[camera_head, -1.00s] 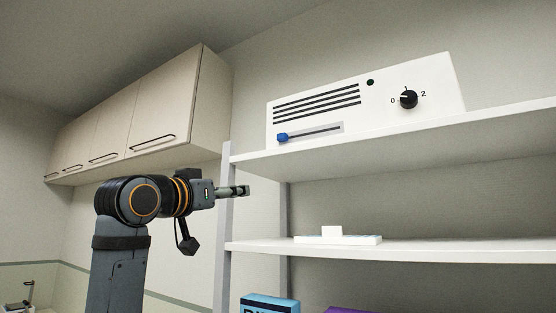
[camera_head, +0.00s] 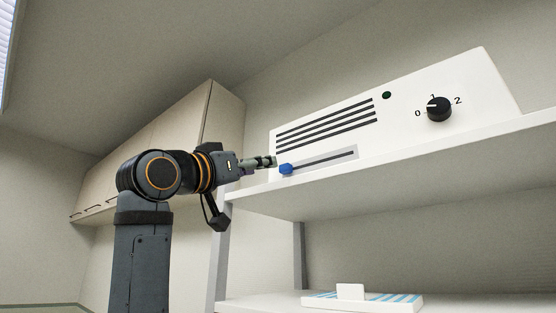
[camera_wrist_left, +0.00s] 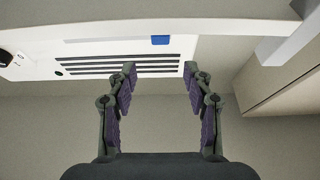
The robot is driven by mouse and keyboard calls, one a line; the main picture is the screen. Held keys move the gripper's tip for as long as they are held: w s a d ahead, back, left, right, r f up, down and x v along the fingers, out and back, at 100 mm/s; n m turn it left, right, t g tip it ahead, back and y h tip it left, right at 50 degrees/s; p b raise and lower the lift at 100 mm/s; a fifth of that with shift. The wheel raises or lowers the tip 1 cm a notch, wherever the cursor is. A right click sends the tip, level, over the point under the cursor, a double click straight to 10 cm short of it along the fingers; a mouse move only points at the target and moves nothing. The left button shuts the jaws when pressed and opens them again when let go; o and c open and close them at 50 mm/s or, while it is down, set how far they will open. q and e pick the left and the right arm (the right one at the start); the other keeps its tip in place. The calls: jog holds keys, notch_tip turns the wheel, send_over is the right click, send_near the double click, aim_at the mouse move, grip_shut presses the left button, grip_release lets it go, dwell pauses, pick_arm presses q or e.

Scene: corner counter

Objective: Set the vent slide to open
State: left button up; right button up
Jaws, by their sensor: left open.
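The vent unit (camera_head: 400,127) is a white box on the upper shelf, with dark slots and a slide track (camera_head: 325,159). Its blue slide knob (camera_head: 286,169) sits at the left end of the track. My left gripper (camera_head: 272,161) is just left of the knob in the head view, and the two look close together; contact cannot be told. In the left wrist view the open fingers (camera_wrist_left: 159,72) are empty, and the blue knob (camera_wrist_left: 160,40) lies beyond their tips, between them. My right gripper is in neither view.
The upper shelf (camera_head: 400,165) runs below the unit, its edge close to my left gripper. A black dial (camera_head: 438,109) and a dark green light (camera_head: 386,95) are on the unit. A lower shelf holds a white and blue item (camera_head: 385,302). Wall cabinets (camera_head: 165,150) stand behind my arm.

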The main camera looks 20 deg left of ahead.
aim_at(283, 169)
pick_arm(q)
jog(key=p+x, duration=0.2)
jog(key=x, duration=0.3)
jog(key=shift+w+d, duration=0.1)
jog(key=shift+w, duration=0.15)
jog(key=w+p, duration=0.1)
jog(key=w, duration=0.1)
jog(key=w+d+p, duration=0.1)
jog(key=w, duration=0.1)
jog(key=shift+d+r, duration=0.1)
jog(key=shift+r, duration=0.15)
jog(key=shift+s, duration=0.45)
jog(key=shift+c, duration=1.6)
jog(key=c, duration=0.5)
jog(key=shift+c, duration=1.1)
grip_shut()
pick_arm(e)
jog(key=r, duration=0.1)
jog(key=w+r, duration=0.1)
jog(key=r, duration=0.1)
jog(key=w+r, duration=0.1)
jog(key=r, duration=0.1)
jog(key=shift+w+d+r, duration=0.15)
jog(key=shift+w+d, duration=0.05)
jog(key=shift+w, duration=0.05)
